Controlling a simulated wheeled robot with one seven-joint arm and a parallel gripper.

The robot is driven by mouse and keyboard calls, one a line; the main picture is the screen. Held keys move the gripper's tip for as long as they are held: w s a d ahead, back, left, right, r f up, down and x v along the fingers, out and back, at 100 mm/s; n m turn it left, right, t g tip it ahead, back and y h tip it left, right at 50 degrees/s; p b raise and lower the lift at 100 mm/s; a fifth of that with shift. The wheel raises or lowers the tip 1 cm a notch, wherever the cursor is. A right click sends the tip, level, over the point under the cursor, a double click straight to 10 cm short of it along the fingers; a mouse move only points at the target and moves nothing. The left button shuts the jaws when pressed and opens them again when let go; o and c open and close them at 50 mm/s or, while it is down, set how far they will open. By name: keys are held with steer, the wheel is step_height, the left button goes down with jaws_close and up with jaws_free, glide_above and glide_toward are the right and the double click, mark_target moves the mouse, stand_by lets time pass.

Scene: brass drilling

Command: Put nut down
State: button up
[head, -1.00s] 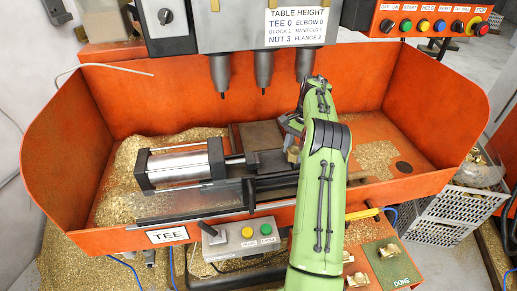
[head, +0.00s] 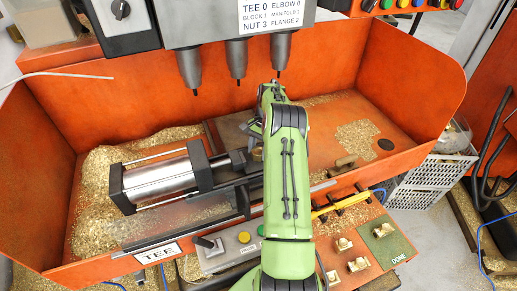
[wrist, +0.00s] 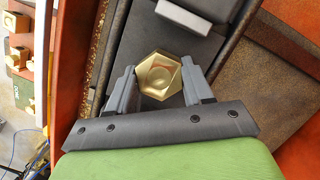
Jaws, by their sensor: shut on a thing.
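A brass hex nut (wrist: 158,75) with a round recess sits between the fingers of my gripper (wrist: 158,70) in the wrist view. The fingers are shut on its sides. Grey metal surfaces of the machine show behind it; I cannot tell whether the nut touches them. In the head view my gripper (head: 254,128) is over the machine bed, beside the clamp cylinder (head: 160,177). My arm hides much of that spot, and the nut is hard to make out there.
Drill spindles (head: 238,62) hang above the bed. Orange walls (head: 400,85) surround it. Brass parts (head: 342,243) lie on the front shelf near a green DONE patch (head: 383,229).

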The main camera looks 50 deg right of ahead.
steer(key=shift+s, duration=0.15)
steer(key=shift+f, duration=0.1)
steer(key=o, duration=1.4)
steer(key=shift+c, duration=0.2)
